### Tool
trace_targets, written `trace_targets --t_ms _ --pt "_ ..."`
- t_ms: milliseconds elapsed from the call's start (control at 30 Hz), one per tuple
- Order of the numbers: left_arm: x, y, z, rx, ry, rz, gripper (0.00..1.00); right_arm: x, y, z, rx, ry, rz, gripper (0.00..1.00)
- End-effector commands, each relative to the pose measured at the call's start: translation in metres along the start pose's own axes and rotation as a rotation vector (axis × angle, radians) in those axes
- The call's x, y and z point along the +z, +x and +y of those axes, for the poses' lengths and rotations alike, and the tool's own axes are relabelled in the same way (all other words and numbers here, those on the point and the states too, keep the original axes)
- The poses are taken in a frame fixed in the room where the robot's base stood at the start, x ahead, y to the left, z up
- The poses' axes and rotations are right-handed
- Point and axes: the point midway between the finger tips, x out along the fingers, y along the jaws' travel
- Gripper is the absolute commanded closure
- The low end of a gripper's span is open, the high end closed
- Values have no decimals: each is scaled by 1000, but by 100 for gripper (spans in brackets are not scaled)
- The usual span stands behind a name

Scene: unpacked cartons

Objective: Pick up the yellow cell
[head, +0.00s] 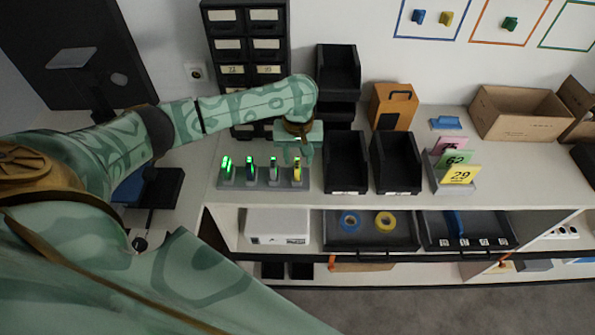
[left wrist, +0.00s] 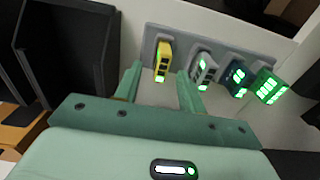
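The yellow cell (head: 297,170) stands upright in the rightmost slot of a grey charging rack (head: 263,185) on the counter. In the left wrist view the yellow cell (left wrist: 164,60) shows just beyond and between the fingertips, with green lights on it. My left gripper (head: 299,152) is above and behind that end of the rack. In the left wrist view the left gripper (left wrist: 159,74) is open, its two fingers apart with nothing seen between them. My right gripper is not in view.
A white cell (left wrist: 203,70), a dark cell (left wrist: 236,75) and a green cell (left wrist: 267,87) stand in the same rack. A black bin (head: 345,163) stands close to the right of the rack. A drawer cabinet (head: 248,45) is behind my left arm.

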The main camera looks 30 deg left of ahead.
Motion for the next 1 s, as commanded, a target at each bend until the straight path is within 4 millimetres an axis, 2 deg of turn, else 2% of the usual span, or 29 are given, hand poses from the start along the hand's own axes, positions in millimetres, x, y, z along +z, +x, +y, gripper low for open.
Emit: trace_targets --t_ms 33,100,233,400,433,567,867,1000 --pt "2 14 -2 -3 -1 -4 60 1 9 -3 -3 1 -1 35" --pt "2 27 -3 -2 0 -3 60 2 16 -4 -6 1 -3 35" --pt "2 40 -3 -2 1 0 60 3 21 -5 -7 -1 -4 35" --pt "1 38 -2 -1 1 1 60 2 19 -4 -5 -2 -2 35" --pt "1 37 -2 -1 1 1 63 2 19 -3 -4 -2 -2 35" --pt "1 37 -3 -1 1 1 99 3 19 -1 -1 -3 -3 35" --pt "1 37 -3 -2 1 2 100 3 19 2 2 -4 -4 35" --pt "1 30 -3 -1 1 2 100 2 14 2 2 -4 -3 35"
